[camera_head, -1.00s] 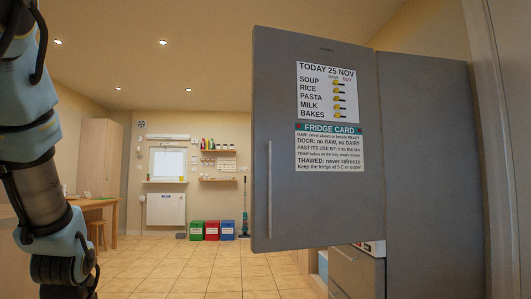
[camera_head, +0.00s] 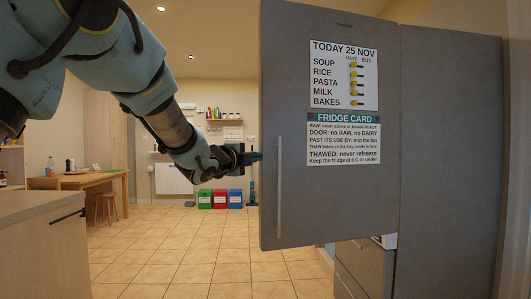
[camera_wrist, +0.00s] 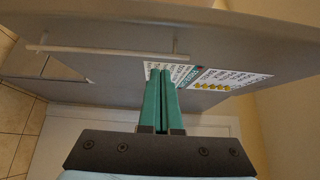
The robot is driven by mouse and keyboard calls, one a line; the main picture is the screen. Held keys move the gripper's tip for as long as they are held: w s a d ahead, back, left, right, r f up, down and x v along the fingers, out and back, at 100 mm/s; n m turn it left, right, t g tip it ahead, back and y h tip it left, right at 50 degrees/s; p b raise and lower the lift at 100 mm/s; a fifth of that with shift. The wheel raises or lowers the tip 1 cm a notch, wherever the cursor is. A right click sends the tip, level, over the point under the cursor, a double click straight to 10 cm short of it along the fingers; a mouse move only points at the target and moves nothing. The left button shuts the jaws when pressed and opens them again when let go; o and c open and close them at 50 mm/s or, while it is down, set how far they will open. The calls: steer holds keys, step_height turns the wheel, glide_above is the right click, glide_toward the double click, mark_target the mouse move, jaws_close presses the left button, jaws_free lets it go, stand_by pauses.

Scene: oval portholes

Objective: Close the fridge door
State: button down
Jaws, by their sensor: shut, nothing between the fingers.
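The fridge door (camera_head: 300,215) is a grey panel with a shopping list (camera_head: 344,75) and a fridge card (camera_head: 344,139) on its face. It stands open, with a vertical handle (camera_head: 279,187) near its left edge. My gripper (camera_head: 258,157) is at the door's left edge in the head view, its green fingers shut and empty. In the wrist view the fingers (camera_wrist: 160,72) point toward the door face (camera_wrist: 110,90) and overlap the papers; the handle (camera_wrist: 105,51) lies to their left. I cannot tell whether the fingertips touch the door.
A grey fridge panel (camera_head: 452,150) stands to the right of the door. Grey drawers (camera_head: 362,266) show below the door. A wooden counter (camera_head: 50,235) is at the left front. Red, green and blue bins (camera_head: 221,199) stand at the back wall. The tiled floor between is clear.

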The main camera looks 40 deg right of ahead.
steer(key=p, duration=0.2)
glide_toward(272, 154)
steer(key=s+d, duration=0.2)
steer(key=d, duration=0.1)
steer(key=w+d, duration=0.1)
steer(key=w+d+p, duration=0.1)
steer(key=shift+w+r, duration=0.1)
steer(key=shift+w, duration=0.25)
steer(key=shift+w+d+p, duration=0.3)
steer(key=shift+w, duration=0.1)
